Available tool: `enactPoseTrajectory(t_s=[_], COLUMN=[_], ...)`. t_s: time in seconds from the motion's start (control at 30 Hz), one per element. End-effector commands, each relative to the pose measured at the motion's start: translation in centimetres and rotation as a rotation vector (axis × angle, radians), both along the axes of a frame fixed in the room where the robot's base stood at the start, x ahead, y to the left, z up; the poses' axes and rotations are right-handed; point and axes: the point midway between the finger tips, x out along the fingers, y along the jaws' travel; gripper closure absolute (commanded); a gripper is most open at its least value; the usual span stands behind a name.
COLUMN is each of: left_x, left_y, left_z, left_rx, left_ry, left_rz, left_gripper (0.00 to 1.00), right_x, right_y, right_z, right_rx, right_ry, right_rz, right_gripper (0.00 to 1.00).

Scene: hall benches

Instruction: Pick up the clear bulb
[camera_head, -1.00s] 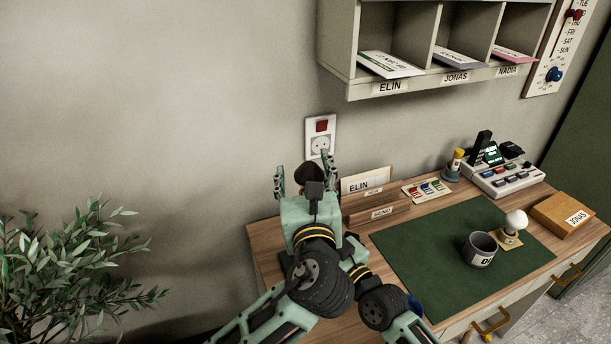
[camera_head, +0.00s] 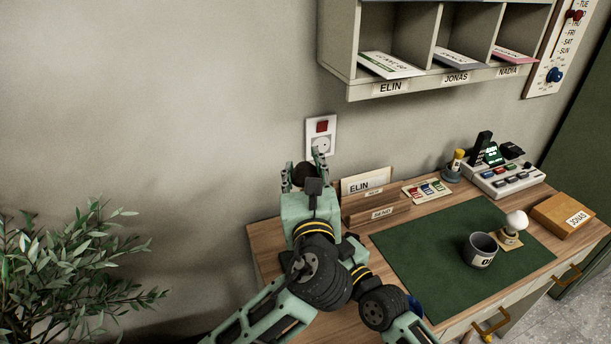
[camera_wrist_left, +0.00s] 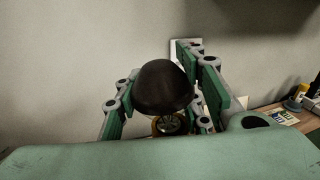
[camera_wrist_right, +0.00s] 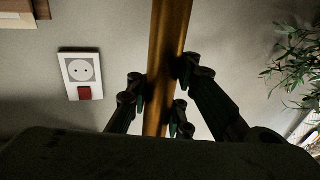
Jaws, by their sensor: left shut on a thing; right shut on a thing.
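In the right wrist view my right gripper (camera_wrist_right: 160,98) is shut on an upright brass pole (camera_wrist_right: 170,30). My right gripper is hidden in the head view.
A white bulb (camera_head: 516,220) stands on a small base by a dark mug (camera_head: 480,250) on the green mat (camera_head: 420,255). Letter holders (camera_head: 378,205) are right of my left gripper. A wall socket (camera_head: 321,135) is behind. A plant (camera_head: 75,260) stands left.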

Motion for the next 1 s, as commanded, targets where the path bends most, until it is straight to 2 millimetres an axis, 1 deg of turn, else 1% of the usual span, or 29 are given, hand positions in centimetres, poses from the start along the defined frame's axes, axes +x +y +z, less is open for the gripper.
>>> enactPoseTrajectory(t_s=[0.13,0.23,0.33,0.5,0.6,0.7,0.8,1.0], left_x=[0.0,0.0,0.0,0.0,0.0,0.0,0.0,0.0], left_y=[0.1,0.1,0.0,0.0,0.0,0.0,0.0,0.0], left_z=[0.0,1.0,2.7,6.3,8.0,9.2,9.9,10.0], left_rx=[0.0,-0.002,-0.004,-0.005,-0.003,-0.002,-0.001,0.0], left_ry=[0.002,-0.001,-0.003,-0.004,-0.002,-0.001,0.0,0.001], left_rz=[0.002,0.003,0.0,0.0,-0.001,0.001,0.001,0.0], left_gripper=[0.8,0.8,0.8,0.81,0.81,0.81,0.81,0.82], right_x=[0.0,0.0,0.0,0.0,0.0,0.0,0.0,0.0], right_y=[-0.1,-0.1,-0.1,-0.1,-0.1,-0.1,-0.1,-0.1], right_z=[-0.2,-0.2,-0.2,-0.2,-0.2,-0.2,-0.2,-0.2], right_rx=[-0.002,-0.002,-0.002,-0.002,-0.003,-0.003,-0.003,-0.003], right_ry=[0.002,0.002,0.002,0.003,0.003,0.003,0.003,0.003], right_rz=[-0.001,-0.001,-0.001,-0.001,-0.001,-0.001,-0.001,-0.001], right_gripper=[1.0,1.0,1.0,1.0,1.0,1.0,1.0,1.0])
